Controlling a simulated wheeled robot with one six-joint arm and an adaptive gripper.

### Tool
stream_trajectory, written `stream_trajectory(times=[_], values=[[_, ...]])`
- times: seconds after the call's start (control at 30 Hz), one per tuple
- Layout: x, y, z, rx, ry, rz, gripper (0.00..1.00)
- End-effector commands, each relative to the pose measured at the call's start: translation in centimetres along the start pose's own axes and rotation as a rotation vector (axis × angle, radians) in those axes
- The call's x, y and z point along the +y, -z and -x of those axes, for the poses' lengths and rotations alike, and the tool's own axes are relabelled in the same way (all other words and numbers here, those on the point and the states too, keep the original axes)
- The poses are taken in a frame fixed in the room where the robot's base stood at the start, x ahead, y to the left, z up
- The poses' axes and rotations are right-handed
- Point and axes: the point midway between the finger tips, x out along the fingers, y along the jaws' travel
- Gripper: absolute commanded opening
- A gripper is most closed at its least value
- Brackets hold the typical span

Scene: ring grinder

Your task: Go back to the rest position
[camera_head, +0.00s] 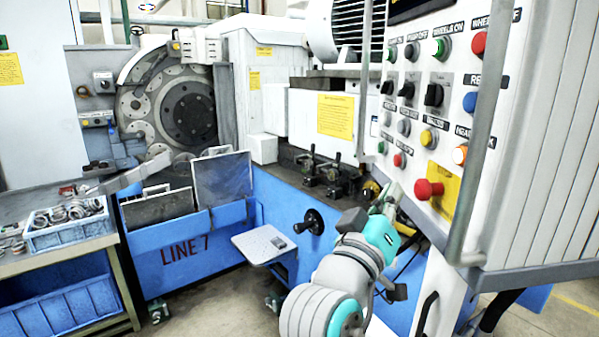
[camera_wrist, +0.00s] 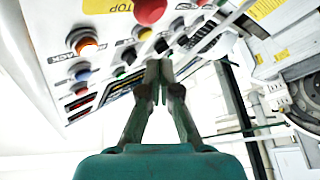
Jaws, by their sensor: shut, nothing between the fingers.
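My gripper (camera_wrist: 162,68) is shut and empty in the wrist view. Its dark fingers meet at the tips in front of the control panel (camera_wrist: 100,25), which appears turned around in that view. I cannot tell whether the tips touch a button. In the head view my arm rises from the bottom centre, and the gripper lies beside the lower left edge of the control panel (camera_head: 540,130), its fingertips hard to make out. The red emergency button (camera_head: 428,189) sits on a yellow plate; it also shows at the top of the wrist view (camera_wrist: 150,10).
A grey vertical bar (camera_head: 478,130) stands in front of the panel. The blue machine base (camera_head: 190,255) has a handwheel (camera_head: 309,222) and a small shelf (camera_head: 263,244). A blue crate of rings (camera_head: 75,236) stands at the left. Some floor is clear in front.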

Motion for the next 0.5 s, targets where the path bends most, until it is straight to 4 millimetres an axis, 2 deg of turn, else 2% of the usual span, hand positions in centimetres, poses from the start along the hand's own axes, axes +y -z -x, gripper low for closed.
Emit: stream_trajectory(times=[0.03, 0.2, 0.5], values=[[-1.4, -1.7, 0.5, 0.012, 0.031, 0.021, 0.00], [-5.0, -6.4, 2.5, 0.060, 0.132, 0.056, 0.00], [-9.6, -15.2, 7.5, 0.108, 0.319, 0.075, 0.00]])
